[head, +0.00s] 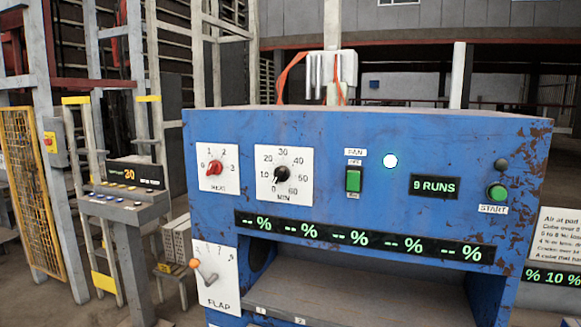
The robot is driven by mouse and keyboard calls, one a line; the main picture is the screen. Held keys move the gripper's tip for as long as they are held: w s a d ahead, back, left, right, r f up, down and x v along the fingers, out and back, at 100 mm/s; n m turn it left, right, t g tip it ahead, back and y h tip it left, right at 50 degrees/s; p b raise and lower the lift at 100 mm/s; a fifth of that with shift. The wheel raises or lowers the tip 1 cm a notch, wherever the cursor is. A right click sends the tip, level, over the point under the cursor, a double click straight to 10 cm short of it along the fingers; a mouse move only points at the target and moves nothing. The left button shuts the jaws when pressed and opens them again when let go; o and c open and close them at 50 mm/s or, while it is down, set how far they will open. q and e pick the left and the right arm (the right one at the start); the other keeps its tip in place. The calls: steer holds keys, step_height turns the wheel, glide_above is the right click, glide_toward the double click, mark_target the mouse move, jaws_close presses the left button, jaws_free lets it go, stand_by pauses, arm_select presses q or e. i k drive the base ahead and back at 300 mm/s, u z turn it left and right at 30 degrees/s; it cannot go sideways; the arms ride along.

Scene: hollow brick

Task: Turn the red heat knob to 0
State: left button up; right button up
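The red heat knob (215,167) sits on a white plate (232,181) at the upper left of a blue, rust-spotted machine front. Neither of my grippers shows in the head view, and nothing is seen touching the knob.
Right of it on the blue panel (335,130) are a black minute dial (282,174), a green fan switch (353,180) and a green start button (497,192). An orange-tipped flap lever (205,270) is below. A grey control stand (125,205) stands left. Space before the knob looks clear.

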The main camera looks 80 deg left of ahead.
mark_target(215, 167)
steer(key=u, duration=0.75)
steer(key=i, duration=0.1)
steer(key=z, duration=1.2)
steer(key=k, duration=2.15)
steer(key=z, duration=1.5)
steer(key=i, duration=0.1)
steer(key=u, duration=3.55)
steer(key=i, duration=0.25)
steer(key=u, duration=1.2)
steer(key=i, duration=0.5)
steer(key=u, duration=0.05)
